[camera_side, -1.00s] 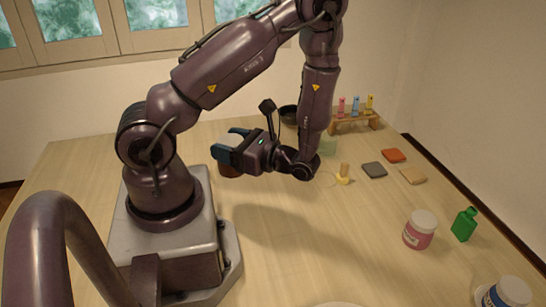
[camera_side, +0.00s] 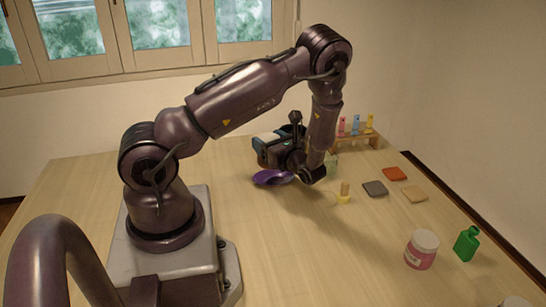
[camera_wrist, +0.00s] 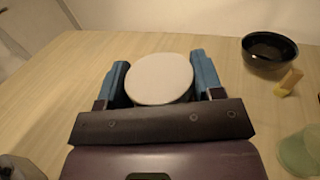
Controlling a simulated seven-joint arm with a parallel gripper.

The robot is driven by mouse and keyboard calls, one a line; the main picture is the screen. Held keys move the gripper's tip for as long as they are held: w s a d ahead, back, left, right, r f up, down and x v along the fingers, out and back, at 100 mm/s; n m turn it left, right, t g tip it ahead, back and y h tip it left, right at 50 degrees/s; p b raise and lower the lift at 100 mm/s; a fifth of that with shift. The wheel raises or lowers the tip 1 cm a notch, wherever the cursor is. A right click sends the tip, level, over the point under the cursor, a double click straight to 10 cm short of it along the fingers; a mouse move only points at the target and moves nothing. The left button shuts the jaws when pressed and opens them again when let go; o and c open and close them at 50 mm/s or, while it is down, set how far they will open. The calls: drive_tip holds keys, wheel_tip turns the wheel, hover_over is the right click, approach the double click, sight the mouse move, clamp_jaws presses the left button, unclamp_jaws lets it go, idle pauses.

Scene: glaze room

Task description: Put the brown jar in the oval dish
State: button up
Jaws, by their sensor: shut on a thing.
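My gripper (camera_side: 268,139) is shut on a round jar, held between the blue fingers. In the wrist view its pale, flat lid (camera_wrist: 160,79) shows between the fingertips (camera_wrist: 160,75). The jar's brown body is mostly hidden by the fingers in both views. The purple oval dish (camera_side: 270,178) lies on the table just below my gripper in the side view, partly covered by the wrist. The dish does not show in the wrist view. The gap between jar and dish is hard to judge.
A black bowl (camera_wrist: 270,56), a yellow-based wooden-handled tool (camera_side: 344,193) and a pale green vessel (camera_wrist: 300,150) stand close by.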

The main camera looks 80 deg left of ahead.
drive_tip(key=shift+w+a+f, duration=0.35)
drive_tip(key=shift+a+f, duration=0.05)
drive_tip(key=shift+f, duration=0.25)
drive_tip(key=shift+w+a+f, duration=0.35)
drive_tip(key=shift+a+f, duration=0.05)
drive_tip(key=shift+f, duration=0.2)
drive_tip(key=shift+w+a+f, duration=0.15)
drive_tip(key=shift+f, duration=1.6)
drive_tip(key=shift+f, duration=0.15)
drive_tip(key=shift+f, duration=0.15)
drive_tip(key=o, duration=1.1)
